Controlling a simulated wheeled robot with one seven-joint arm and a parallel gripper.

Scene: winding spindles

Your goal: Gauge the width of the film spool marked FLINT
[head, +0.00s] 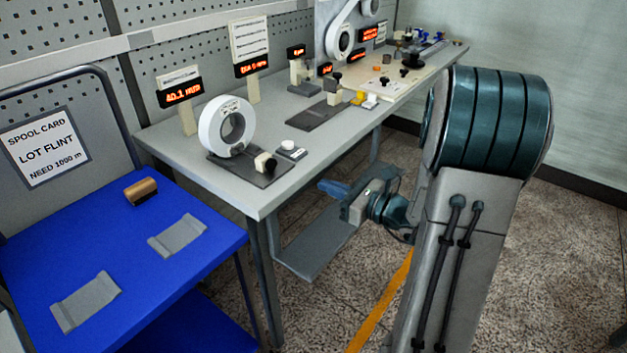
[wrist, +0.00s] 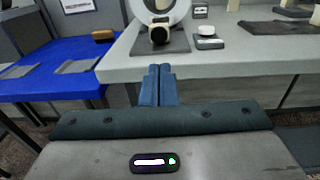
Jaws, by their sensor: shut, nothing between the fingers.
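A large white ring-shaped spool (head: 226,124) stands upright on a dark plate near the left end of the grey bench. A small label on its upper face is too small to read. A card (head: 44,147) reading "SPOOL CARD, LOT FLINT, NEED 1000 m" hangs behind the blue table. My gripper (head: 332,188) is below the bench's front edge, apart from the spool. In the wrist view its blue fingers (wrist: 157,85) are together and empty, in front of the bench edge. The lower part of the spool (wrist: 160,12) shows beyond them.
The blue table (head: 200,264) at left bears a brown cylinder (head: 141,191) and two grey cradles (head: 177,236). The grey bench (head: 262,196) carries a small white-topped device (head: 291,150), a dark mat (head: 318,116) and signs with orange displays. Speckled floor lies open in front.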

